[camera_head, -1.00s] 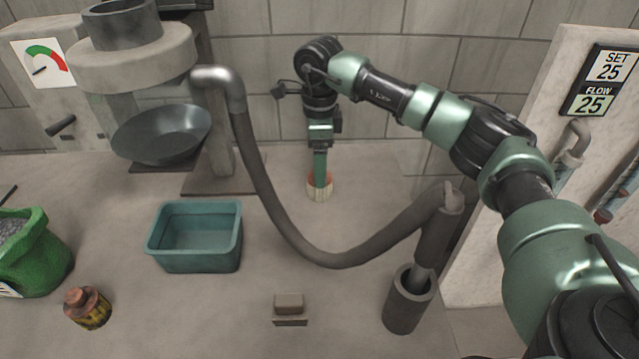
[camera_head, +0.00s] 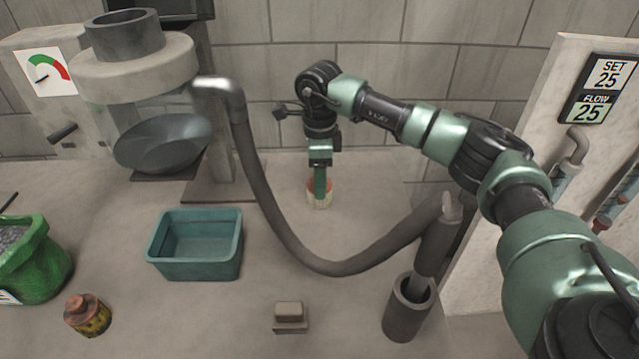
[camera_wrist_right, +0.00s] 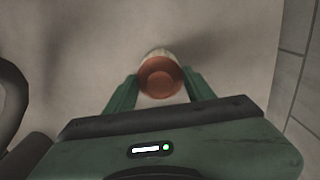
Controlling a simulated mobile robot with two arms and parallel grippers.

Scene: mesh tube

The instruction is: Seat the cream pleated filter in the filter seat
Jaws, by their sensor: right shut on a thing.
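The cream pleated filter (camera_head: 319,200) has an orange-red cap and is upright at the back middle of the bench. My right gripper (camera_head: 320,188) points down from above and is shut on it. In the right wrist view, the filter's round cap (camera_wrist_right: 160,77) sits between the two green fingers. I cannot tell whether its lower end touches the bench. The machine at the back left has a grey ring head (camera_head: 135,68) above a tilted dark bowl (camera_head: 165,145); which part is the filter seat is not clear. My left gripper is not in view.
A grey hose (camera_head: 262,195) loops between the machine and filter down to a dark cylinder (camera_head: 408,310) at front right. A teal bin (camera_head: 195,268), a small block (camera_head: 290,314), a rusty jar (camera_head: 88,314) and a green sack (camera_head: 35,265) stand on the bench.

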